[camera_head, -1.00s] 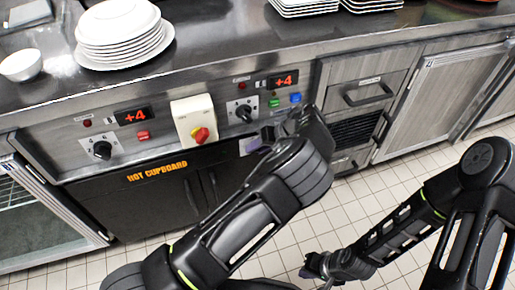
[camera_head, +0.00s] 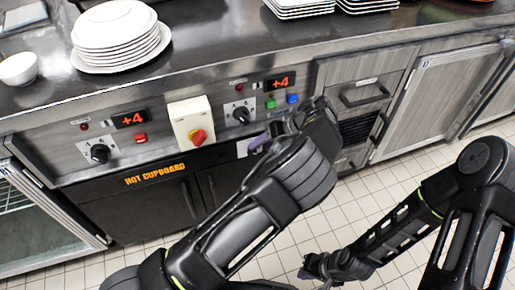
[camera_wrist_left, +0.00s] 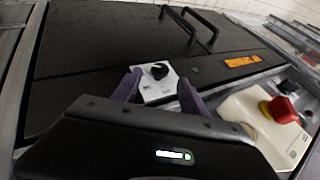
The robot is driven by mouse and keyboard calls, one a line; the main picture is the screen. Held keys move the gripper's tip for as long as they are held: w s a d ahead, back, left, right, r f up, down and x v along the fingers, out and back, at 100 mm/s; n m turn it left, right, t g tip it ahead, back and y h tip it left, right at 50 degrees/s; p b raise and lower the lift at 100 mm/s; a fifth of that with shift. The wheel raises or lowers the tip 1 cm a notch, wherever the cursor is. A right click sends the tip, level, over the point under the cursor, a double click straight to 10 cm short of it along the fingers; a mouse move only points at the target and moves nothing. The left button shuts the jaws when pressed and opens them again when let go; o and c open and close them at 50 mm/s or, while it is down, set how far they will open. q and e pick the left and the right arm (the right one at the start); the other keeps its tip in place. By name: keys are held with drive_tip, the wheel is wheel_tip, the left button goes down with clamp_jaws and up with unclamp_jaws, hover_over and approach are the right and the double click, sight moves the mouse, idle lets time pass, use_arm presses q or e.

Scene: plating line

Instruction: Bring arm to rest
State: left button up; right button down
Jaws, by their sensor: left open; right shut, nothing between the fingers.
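My left gripper (camera_head: 268,136) is in front of the control panel of the hot cupboard (camera_head: 140,200), low and right of the red-and-yellow rotary switch (camera_head: 198,137). Its purple fingers are apart and empty, and they also show in the left wrist view (camera_wrist_left: 160,92). There a white plate with a black knob (camera_wrist_left: 158,71) appears between and beyond the fingertips; I cannot tell the gap to it. My right gripper (camera_head: 318,270) hangs low over the tiled floor, shut and holding nothing.
A steel counter (camera_head: 215,60) runs above the panel, with a plate stack (camera_head: 118,38), a white bowl (camera_head: 18,68) and square plates (camera_head: 300,8) on it. A drawer handle (camera_head: 364,96) juts out right of my left wrist. Tiled floor (camera_head: 400,180) is clear between the arms.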

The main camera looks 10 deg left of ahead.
use_arm(q)
drive_tip(key=shift+v, duration=1.2)
drive_tip(key=s+a+f+m+g+h+p, duration=0.1)
drive_tip(key=s+a+f+g+h+p, duration=0.2)
drive_tip(key=s+f, duration=0.4)
drive_tip(key=s+a+f+m+h+p, duration=0.1)
drive_tip(key=s+a+f+h+p, duration=0.15)
drive_tip(key=s+a+f, duration=0.35)
drive_tip(key=s+d+f+h+p, duration=0.1)
drive_tip(key=s+d+h+p, duration=0.3)
drive_tip(key=s, duration=0.8)
drive_tip(key=s+d+r+m+t+h+p, duration=0.1)
drive_tip(key=s+d+r+t+h, duration=0.1)
drive_tip(key=s+d+r, duration=0.4)
drive_tip(key=shift+s+d+r+t+p, duration=0.35)
drive_tip(key=shift+d+r, duration=0.2)
drive_tip(key=shift+d, duration=0.35)
